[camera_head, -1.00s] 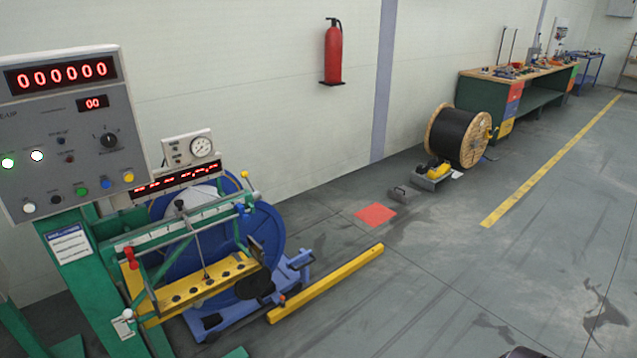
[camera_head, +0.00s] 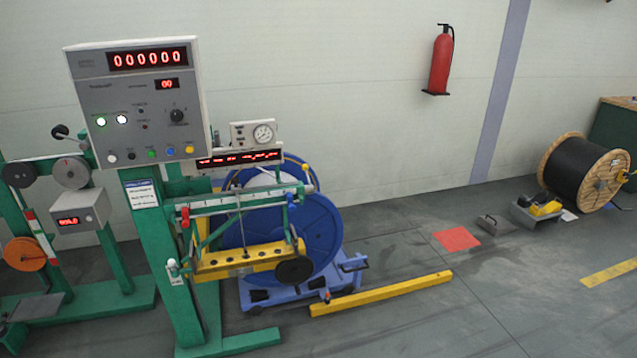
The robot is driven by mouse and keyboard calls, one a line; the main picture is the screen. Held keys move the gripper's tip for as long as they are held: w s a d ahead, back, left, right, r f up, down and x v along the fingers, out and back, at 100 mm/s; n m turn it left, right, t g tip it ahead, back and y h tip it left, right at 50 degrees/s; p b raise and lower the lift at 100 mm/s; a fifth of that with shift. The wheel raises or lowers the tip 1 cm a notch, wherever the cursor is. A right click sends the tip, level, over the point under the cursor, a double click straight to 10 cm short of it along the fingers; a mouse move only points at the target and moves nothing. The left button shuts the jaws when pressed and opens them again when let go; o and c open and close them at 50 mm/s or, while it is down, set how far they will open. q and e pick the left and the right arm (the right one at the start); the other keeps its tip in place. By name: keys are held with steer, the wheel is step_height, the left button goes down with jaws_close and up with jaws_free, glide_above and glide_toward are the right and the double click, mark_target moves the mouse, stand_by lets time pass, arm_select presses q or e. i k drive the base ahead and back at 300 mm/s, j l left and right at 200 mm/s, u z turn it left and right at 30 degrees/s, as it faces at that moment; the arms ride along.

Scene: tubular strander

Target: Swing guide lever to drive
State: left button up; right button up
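The take-up machine is a green frame (camera_head: 165,265) with a grey control panel (camera_head: 140,98) and a large blue reel (camera_head: 318,228) behind it. A traverse guide with a scaled rail (camera_head: 245,200) and a yellow perforated bar (camera_head: 225,264) spans the front of the reel. A red-knobbed handle (camera_head: 184,215) is at the rail's left end, and a small yellow-knobbed lever (camera_head: 306,170) stands at its right end. I cannot tell which is the guide lever or its exact setting. Neither gripper is in view.
A yellow floor beam (camera_head: 382,294) lies right of the blue reel carriage (camera_head: 300,288). A red floor patch (camera_head: 456,239), a small grey block (camera_head: 497,224) and a wooden cable drum (camera_head: 583,172) are further right. Another green machine (camera_head: 100,210) stands left. The front right floor is clear.

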mark_target(309, 188)
steer(key=i+l, duration=0.35)
steer(key=i, duration=0.2)
steer(key=i+l, duration=0.35)
steer(key=i, duration=0.25)
steer(key=i+l, duration=0.35)
steer(key=i, duration=0.2)
steer(key=i+l, duration=0.35)
steer(key=i, duration=0.2)
